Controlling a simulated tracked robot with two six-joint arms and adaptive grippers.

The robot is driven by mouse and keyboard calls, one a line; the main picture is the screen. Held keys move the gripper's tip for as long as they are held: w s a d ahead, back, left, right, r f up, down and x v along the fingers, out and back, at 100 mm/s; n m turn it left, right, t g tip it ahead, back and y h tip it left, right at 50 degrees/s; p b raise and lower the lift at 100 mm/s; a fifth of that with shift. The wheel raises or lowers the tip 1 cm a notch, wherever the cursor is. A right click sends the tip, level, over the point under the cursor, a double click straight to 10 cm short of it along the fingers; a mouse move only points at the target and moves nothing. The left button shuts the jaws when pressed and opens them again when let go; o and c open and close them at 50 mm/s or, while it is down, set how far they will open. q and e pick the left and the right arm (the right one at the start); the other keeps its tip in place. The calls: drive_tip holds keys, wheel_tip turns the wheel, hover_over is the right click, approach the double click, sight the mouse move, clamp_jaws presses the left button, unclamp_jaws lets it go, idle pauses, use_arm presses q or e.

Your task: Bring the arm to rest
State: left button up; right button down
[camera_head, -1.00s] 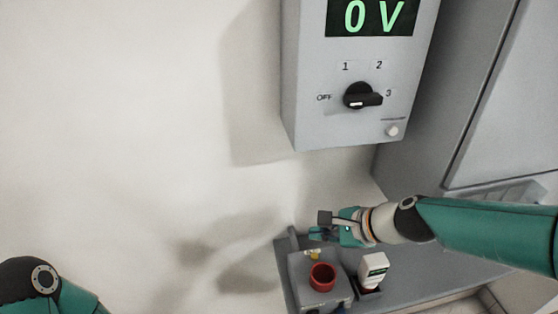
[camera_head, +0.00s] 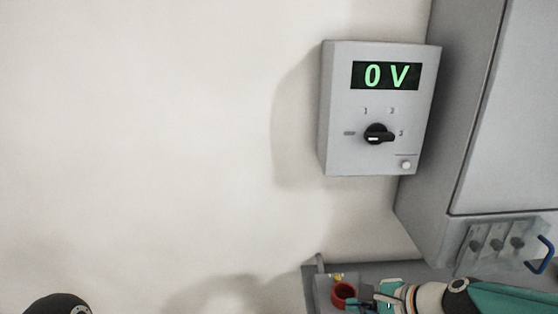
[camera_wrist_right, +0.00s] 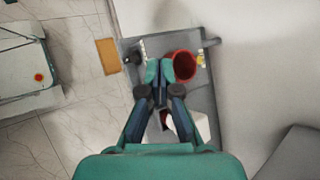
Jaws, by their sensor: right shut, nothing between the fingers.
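My right gripper (camera_head: 362,302) is low at the right in the head view, its fingers beside a red cup-shaped part (camera_head: 343,293) on a grey bench unit. In the right wrist view the gripper (camera_wrist_right: 159,72) is shut with its fingertips together and nothing between them. The red part (camera_wrist_right: 184,66) shows there just right of the fingertips; I cannot tell whether they touch. Of my left arm only a dark rounded joint shows at the bottom left of the head view; the left gripper is out of view.
A grey box (camera_head: 372,160) on the wall shows 0 V above a black rotary knob (camera_head: 378,134). A grey cabinet (camera_head: 520,120) stands at the right, with a blue hook (camera_head: 541,256) below it. A white item (camera_wrist_right: 203,126) is partly hidden under my gripper. The left wall is bare.

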drive_tip(key=s+a+f+n+g, duration=0.1)
drive_tip(key=s+f+n, duration=0.4)
drive_tip(key=f, duration=0.6)
drive_tip(key=s+a+f+n+g+h, duration=0.1)
drive_tip(key=s+f+n+g, duration=0.2)
drive_tip(key=s+f+n, duration=0.3)
drive_tip(key=s+a+f+n+g+h, duration=0.1)
drive_tip(key=s+f+n, duration=0.4)
drive_tip(key=f, duration=1.1)
drive_tip(key=s+g, duration=0.1)
drive_tip(key=s, duration=0.2)
drive_tip(key=shift+s+a+f, duration=0.15)
drive_tip(key=shift+f, duration=0.1)
